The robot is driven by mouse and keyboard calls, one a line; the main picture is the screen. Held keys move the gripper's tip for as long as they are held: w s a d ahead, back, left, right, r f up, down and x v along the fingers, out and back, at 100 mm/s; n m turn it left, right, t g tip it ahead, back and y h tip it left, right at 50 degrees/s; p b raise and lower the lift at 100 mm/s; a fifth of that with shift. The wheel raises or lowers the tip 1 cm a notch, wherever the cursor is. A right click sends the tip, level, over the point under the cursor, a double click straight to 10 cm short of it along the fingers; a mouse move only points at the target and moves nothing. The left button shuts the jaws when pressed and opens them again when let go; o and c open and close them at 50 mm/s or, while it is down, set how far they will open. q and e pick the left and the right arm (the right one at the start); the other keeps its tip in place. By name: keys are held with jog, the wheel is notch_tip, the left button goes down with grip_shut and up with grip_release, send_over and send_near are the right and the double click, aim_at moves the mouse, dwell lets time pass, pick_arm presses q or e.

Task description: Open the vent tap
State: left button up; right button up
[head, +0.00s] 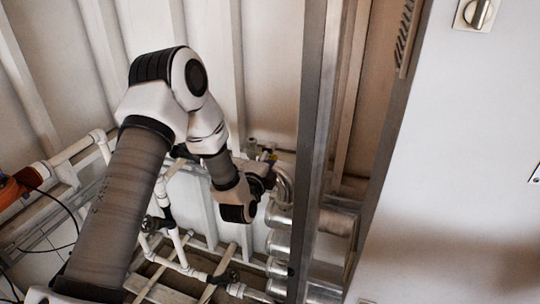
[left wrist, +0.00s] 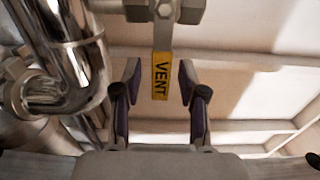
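The vent tap's yellow lever (left wrist: 160,76), marked VENT, hangs down from a grey metal valve body (left wrist: 165,10) at the top of the left wrist view. My left gripper (left wrist: 160,85) is open. Its two dark fingers stand on either side of the lever, with a visible gap on each side. In the head view my left gripper (head: 265,174) is small and partly hidden by its own wrist, close to the small fittings at the top of the pipes. The lever cannot be made out clearly there. My right gripper is not in view.
Shiny bent steel pipe (left wrist: 75,50) runs close to the left of my left gripper. In the head view, steel cylinders (head: 278,243) and a tall metal post (head: 312,150) stand right of it. White pipes (head: 175,240) with black valves lie below. A pale panel (head: 460,150) fills the right.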

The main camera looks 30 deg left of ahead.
aim_at(252, 150)
pick_arm(q)
jog(key=shift+s+d+r, duration=0.1)
jog(key=shift+s+r, duration=0.05)
jog(key=shift+s, duration=0.05)
grip_shut()
jog(key=shift+r, duration=0.15)
jog(key=shift+w+r+n, duration=0.1)
jog(key=shift+r+n, duration=0.5)
jog(key=shift+n, duration=0.4)
jog(key=r+n, duration=0.1)
jog(key=n, duration=0.1)
jog(key=a+r+n+b, duration=0.1)
jog(key=n, duration=0.1)
jog(key=shift+a+r, duration=0.1)
jog(key=shift+r, duration=0.1)
jog(key=n, duration=0.1)
jog(key=a+r+n+b, duration=0.1)
jog(key=n, duration=0.3)
jog(key=shift+s+a+r, duration=0.35)
jog(key=shift+r, duration=0.05)
jog(key=shift+s+a+r+n+b, duration=0.15)
jog(key=shift+a+n+b, duration=0.15)
jog(key=shift+n, duration=0.45)
jog(key=shift+a+r+n+b, duration=0.25)
jog(key=shift+a+n, duration=0.15)
jog(key=shift+n, duration=0.3)
jog(key=shift+s+a+r+n+b, duration=0.1)
jog(key=shift+a+n+b, duration=0.2)
jog(key=shift+n, duration=0.45)
jog(key=shift+a, duration=0.1)
